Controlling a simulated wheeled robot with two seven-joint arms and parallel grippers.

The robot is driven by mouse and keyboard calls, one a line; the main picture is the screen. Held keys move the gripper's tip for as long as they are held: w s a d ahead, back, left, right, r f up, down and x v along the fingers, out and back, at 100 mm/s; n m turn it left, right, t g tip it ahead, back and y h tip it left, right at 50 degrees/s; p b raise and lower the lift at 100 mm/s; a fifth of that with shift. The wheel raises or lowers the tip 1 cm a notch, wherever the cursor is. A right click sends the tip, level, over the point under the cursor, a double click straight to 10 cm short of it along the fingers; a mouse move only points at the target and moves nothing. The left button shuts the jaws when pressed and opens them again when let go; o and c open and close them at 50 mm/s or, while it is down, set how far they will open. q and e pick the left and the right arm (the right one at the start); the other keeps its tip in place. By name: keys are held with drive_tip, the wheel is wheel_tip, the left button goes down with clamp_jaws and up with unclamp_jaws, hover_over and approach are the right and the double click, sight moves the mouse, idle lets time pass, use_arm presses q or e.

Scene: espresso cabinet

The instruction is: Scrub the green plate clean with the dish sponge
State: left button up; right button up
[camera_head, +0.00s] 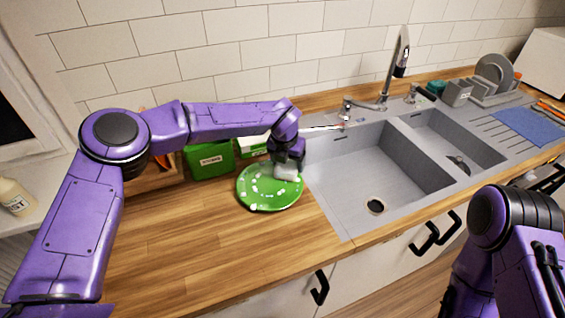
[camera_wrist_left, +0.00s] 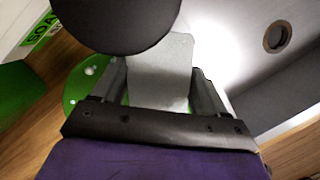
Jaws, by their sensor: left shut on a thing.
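The green plate (camera_head: 262,197) lies on the wooden counter just left of the sink, with white specks scattered on its surface. My left gripper (camera_head: 288,163) is over the plate's upper right part, shut on a pale grey-white dish sponge (camera_head: 286,173). The sponge is at the plate's surface; whether it presses on it I cannot tell. In the left wrist view the sponge (camera_wrist_left: 160,72) sits between the two fingers, and part of the plate (camera_wrist_left: 82,80) shows beside it. Of my right arm only links show at the lower right; its gripper is out of view.
A green box (camera_head: 209,159) stands behind the plate to the left, with a white-and-green box (camera_head: 253,146) beside it. The grey double sink (camera_head: 375,180) with its faucet (camera_head: 390,75) is right of the plate. The counter in front of the plate is clear.

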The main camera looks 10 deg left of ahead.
use_arm(q)
drive_tip(key=r+p, duration=0.1)
drive_tip(key=r, duration=0.1)
drive_tip(key=w+r+p, duration=0.1)
drive_tip(key=r, duration=0.1)
drive_tip(key=r+p, duration=0.2)
drive_tip(key=shift+w+d+r, duration=0.35)
drive_tip(key=shift+c, duration=0.3)
drive_tip(key=shift+w+a+f, duration=0.1)
drive_tip(key=r+p, duration=0.2)
drive_tip(key=shift+w+r, duration=0.2)
drive_tip(key=shift+r, duration=0.15)
drive_tip(key=shift+a+r, duration=0.1)
drive_tip(key=shift+r, duration=0.1)
drive_tip(key=shift+s, duration=0.3)
drive_tip(key=shift+c, duration=0.2)
clamp_jaws()
drive_tip(key=shift+d+f, duration=0.2)
drive_tip(key=shift+f, duration=0.05)
